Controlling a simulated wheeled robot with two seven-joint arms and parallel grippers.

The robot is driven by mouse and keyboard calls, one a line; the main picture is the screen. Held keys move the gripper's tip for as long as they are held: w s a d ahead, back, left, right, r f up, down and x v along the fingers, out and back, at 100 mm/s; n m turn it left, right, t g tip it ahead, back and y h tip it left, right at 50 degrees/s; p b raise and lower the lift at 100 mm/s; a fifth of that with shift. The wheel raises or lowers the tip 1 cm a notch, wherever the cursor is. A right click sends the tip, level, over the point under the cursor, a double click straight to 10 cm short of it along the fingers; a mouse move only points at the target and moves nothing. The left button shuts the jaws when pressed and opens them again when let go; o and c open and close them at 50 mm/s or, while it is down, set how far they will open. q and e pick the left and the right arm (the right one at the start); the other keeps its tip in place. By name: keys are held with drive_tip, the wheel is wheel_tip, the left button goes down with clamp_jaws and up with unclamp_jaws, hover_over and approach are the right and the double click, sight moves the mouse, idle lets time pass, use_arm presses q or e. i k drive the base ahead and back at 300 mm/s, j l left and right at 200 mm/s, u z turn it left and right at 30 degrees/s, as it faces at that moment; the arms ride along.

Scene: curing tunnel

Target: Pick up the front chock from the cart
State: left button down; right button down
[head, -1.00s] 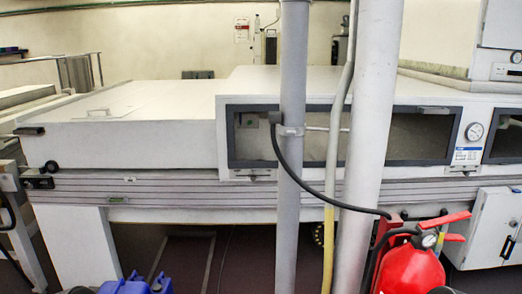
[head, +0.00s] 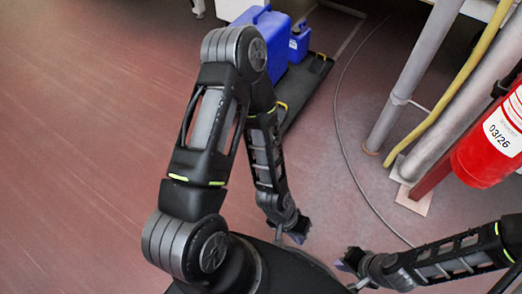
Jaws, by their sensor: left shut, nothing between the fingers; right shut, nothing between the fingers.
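A low dark cart (head: 303,88) stands on the floor at the top middle of the head view. Small yellow loops show on its edge; one (head: 282,106) is near its front end, close to my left forearm. I cannot tell for sure whether a loop belongs to a chock, and no chock shows clearly. My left gripper (head: 301,232) is shut and empty, low near my base and well apart from the cart. My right gripper (head: 346,264) is shut and empty, right of the left one. My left arm hides part of the cart's front.
A large blue canister (head: 268,22) and a smaller blue one (head: 298,43) stand on the cart. Grey pipes (head: 408,85), a yellow hose (head: 452,85) and a red fire extinguisher (head: 490,145) stand at right. A thin cable (head: 343,140) lies on the floor. Floor at left is clear.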

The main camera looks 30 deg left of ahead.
sight(283, 112)
drive_tip(key=z, duration=0.3)
drive_tip(key=j+z, duration=0.4)
drive_tip(key=j, duration=0.35)
drive_tip(key=j+z, duration=0.45)
drive_tip(key=j, duration=0.35)
drive_tip(key=k+j, duration=0.1)
drive_tip(key=j, duration=0.35)
drive_tip(key=k+j, duration=0.1)
drive_tip(key=j, duration=0.35)
drive_tip(key=k+j, duration=0.1)
drive_tip(key=j, duration=0.35)
drive_tip(key=i, duration=0.5)
drive_tip(key=z, duration=0.05)
